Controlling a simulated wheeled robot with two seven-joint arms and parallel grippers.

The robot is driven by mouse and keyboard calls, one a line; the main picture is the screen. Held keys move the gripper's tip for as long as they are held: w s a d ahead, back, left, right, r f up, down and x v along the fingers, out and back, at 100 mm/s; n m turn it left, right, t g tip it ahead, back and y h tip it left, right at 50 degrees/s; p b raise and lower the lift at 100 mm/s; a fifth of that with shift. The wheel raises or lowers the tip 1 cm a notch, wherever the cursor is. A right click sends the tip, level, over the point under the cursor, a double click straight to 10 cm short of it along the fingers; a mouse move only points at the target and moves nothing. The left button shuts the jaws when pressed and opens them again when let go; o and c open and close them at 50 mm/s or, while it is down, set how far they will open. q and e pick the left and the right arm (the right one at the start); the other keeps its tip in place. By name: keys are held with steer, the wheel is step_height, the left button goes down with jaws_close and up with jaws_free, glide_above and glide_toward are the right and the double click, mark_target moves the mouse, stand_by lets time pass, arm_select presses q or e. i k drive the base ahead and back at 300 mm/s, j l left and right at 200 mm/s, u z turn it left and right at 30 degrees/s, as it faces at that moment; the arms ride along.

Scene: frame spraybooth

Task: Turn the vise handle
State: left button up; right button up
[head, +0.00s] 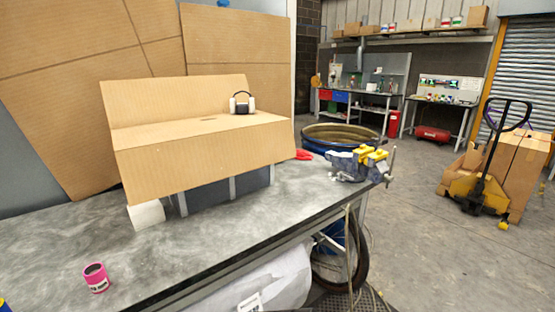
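A vise (352,165) with a grey-blue body and yellow parts on top sits at the right end of the grey workbench (260,212). Its handle (391,163) is a thin grey bar at the vise's right end, standing close to upright and reaching out past the bench corner. Neither of my grippers shows in the head view, so nothing is seen touching the vise or its handle.
A cardboard-covered box (205,155) with earmuffs (242,103) on top fills the bench's back left. A pink can (96,277) stands at the front left. A red object (304,154) lies left of the vise. A blue barrel (340,137) stands behind. Open floor lies right.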

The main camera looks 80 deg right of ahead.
mark_target(387, 178)
steer(key=z, duration=3.6)
steer(key=u, duration=2.4)
steer(key=l+z, duration=0.4)
steer(key=i+l+z, duration=0.15)
steer(key=z, duration=0.25)
steer(key=i+l+z, duration=0.1)
steer(key=l+z, duration=0.3)
